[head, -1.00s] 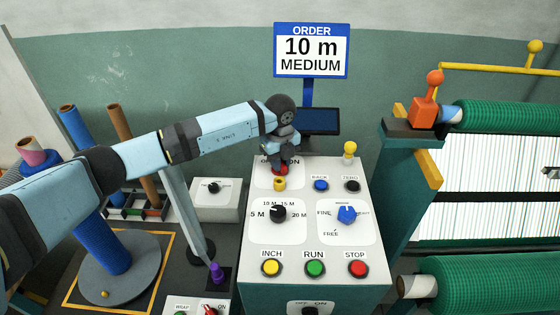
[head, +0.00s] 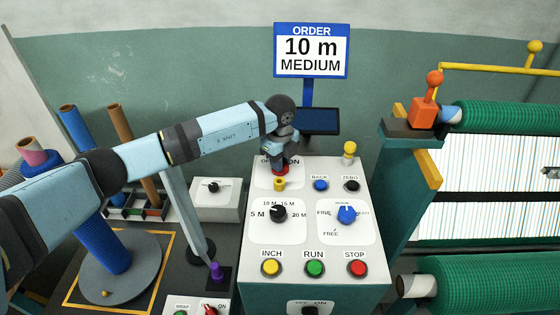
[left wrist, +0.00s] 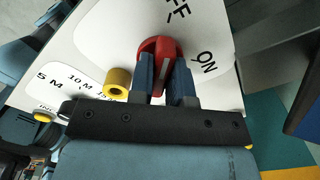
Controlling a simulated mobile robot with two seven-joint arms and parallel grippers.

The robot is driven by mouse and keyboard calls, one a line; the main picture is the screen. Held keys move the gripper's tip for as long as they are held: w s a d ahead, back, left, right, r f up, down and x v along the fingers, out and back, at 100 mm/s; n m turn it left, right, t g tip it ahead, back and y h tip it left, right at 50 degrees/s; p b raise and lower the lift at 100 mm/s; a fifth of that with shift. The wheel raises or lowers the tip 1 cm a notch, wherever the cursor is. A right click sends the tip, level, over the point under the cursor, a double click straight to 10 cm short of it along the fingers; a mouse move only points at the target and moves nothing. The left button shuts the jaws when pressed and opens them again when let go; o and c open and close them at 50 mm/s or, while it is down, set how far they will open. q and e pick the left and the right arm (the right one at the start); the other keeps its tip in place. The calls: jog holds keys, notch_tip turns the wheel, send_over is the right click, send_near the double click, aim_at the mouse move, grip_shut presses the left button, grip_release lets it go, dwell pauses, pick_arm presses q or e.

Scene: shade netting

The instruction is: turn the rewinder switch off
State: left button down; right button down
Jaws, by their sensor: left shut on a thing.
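A red rotary knob (left wrist: 158,44) stands on the top panel of the white console (head: 259,230), between the printed words OFF and ON. My left gripper (left wrist: 164,68) is shut on this knob, with one finger on each side of it. A pale pointer stripe shows on the knob between the fingers. In the head view the left gripper (head: 282,160) comes down over the knob and hides most of it. I can read no rewinder label beside it. My right gripper is not in view.
A yellow ring-shaped part (head: 279,184) stands just in front of the knob. The black length dial (head: 278,213), blue dial (head: 346,215) and push buttons are nearby. A screen (head: 319,121) stands behind. Another OFF/ON switch (head: 310,309) is on the console's front.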

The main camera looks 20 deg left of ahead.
pick_arm(q)
jog(key=c, duration=1.1)
grip_release()
notch_tip(320, 180, up, 14)
jog(key=shift+f+b, duration=0.1)
jog(key=shift+b, duration=0.95)
